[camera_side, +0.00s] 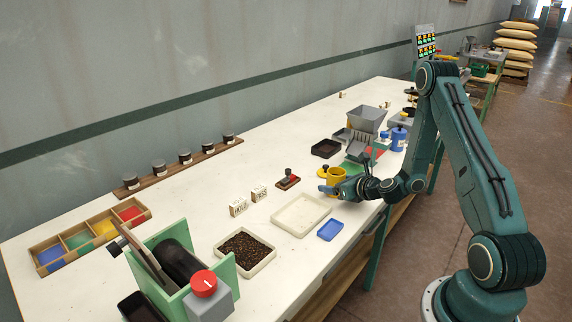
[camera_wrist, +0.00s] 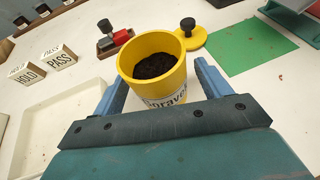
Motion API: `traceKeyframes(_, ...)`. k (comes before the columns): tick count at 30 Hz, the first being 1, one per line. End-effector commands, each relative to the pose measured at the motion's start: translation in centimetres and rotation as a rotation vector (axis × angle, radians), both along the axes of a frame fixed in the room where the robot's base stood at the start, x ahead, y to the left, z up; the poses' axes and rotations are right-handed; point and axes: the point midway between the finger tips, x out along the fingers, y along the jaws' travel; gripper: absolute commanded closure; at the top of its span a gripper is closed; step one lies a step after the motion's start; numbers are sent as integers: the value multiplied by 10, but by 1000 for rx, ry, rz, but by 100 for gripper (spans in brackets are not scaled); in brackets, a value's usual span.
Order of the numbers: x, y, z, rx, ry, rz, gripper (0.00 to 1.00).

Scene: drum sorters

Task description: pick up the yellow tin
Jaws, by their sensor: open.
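The yellow tin (camera_wrist: 163,88) stands upright and open on the white table, filled with dark granular material and bearing a white printed label. It also shows in the side view (camera_side: 336,173). Its yellow lid (camera_wrist: 192,38) with a black knob lies on the table just behind it. My gripper (camera_wrist: 160,84) is open, with one blue finger on each side of the tin's lower part. Whether the fingers touch the tin cannot be told. In the side view my gripper (camera_side: 332,188) is low over the table at the tin, and partly hides it.
A green mat (camera_wrist: 245,47) and blue tin (camera_side: 398,140) are to the right.

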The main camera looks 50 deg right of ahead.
Motion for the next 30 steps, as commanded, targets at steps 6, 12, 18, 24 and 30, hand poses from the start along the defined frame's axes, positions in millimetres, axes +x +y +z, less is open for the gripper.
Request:
traceKeyframes(6,15,-4,-6,-2,-1,-1,24)
traceKeyframes(12,17,-5,-7,0,0,-2,24)
traceKeyframes(18,17,-5,-7,0,0,-2,24)
traceKeyframes(24,17,-5,-7,0,0,-2,24)
traceKeyframes(30,17,-5,-7,0,0,-2,63)
